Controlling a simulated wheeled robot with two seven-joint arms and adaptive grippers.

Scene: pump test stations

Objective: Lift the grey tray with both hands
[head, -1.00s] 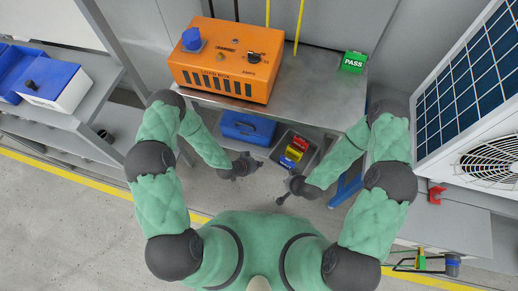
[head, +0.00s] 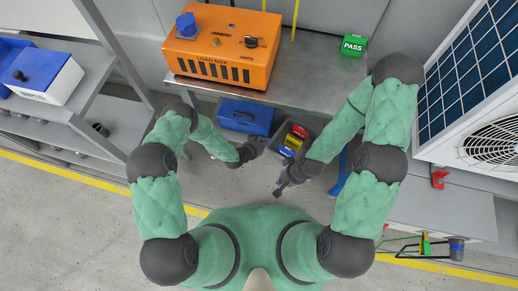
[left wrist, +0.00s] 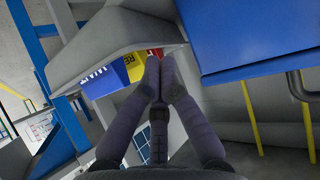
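The grey tray (head: 315,124) sits under the steel bench in the head view, with a red, a yellow and a blue block (head: 294,139) in it. My right forearm hides part of its right side. My left gripper (head: 258,145) is at the tray's left side. In the left wrist view its fingertips (left wrist: 160,62) are close together at the tray's rim (left wrist: 75,58); whether they pinch the wall is unclear. My right gripper (head: 281,187) is on the near side of the tray, apart from it, and its fingers are too small to judge.
A blue case (head: 245,117) stands just left of the tray. Above, the bench (head: 310,85) carries an orange load box (head: 222,47) and a green PASS block (head: 353,45). A blue bench leg (head: 341,172) is to the right. The floor in front is open.

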